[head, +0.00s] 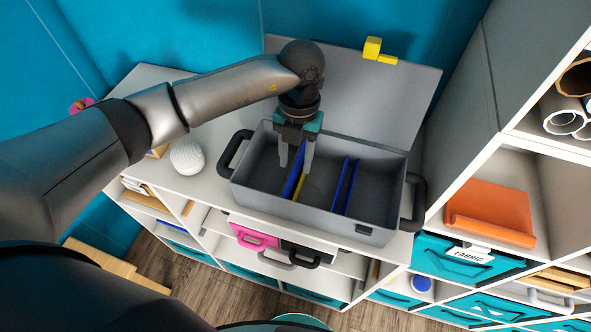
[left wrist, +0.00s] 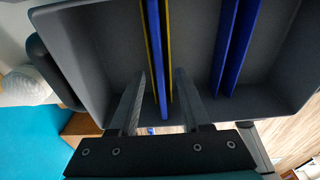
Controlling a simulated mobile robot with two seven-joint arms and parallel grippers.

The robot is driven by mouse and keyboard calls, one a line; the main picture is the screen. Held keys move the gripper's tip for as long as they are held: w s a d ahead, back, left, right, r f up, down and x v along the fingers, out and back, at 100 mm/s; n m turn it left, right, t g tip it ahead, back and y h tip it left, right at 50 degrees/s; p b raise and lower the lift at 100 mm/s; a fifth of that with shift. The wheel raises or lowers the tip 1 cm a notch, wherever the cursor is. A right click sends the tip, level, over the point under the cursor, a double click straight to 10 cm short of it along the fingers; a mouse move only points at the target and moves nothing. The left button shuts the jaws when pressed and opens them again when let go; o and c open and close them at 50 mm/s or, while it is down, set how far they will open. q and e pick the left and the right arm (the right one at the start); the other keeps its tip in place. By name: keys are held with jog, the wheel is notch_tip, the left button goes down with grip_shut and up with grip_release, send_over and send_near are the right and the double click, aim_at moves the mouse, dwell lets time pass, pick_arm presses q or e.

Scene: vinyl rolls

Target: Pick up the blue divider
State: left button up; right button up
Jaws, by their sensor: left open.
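A grey box (head: 384,234) stands open on the white cabinet top. Two more blue dividers (head: 342,185) stand further right. My left gripper (head: 295,163) points down into the box, open. The other blue dividers (left wrist: 235,50) are right of the fingers. How deep the fingertips reach is hard to tell. My right gripper is not in view.
The box's raised lid (head: 345,95) stands behind it, with a yellow piece (head: 373,50) on its edge. A white ball (head: 187,158) lies left of the box. Shelves with an orange item (head: 492,210) and rolls (head: 566,118) rise at the right.

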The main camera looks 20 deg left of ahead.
pick_arm(q)
jog(key=shift+f, duration=0.95)
jog(key=shift+c, duration=0.2)
grip_shut()
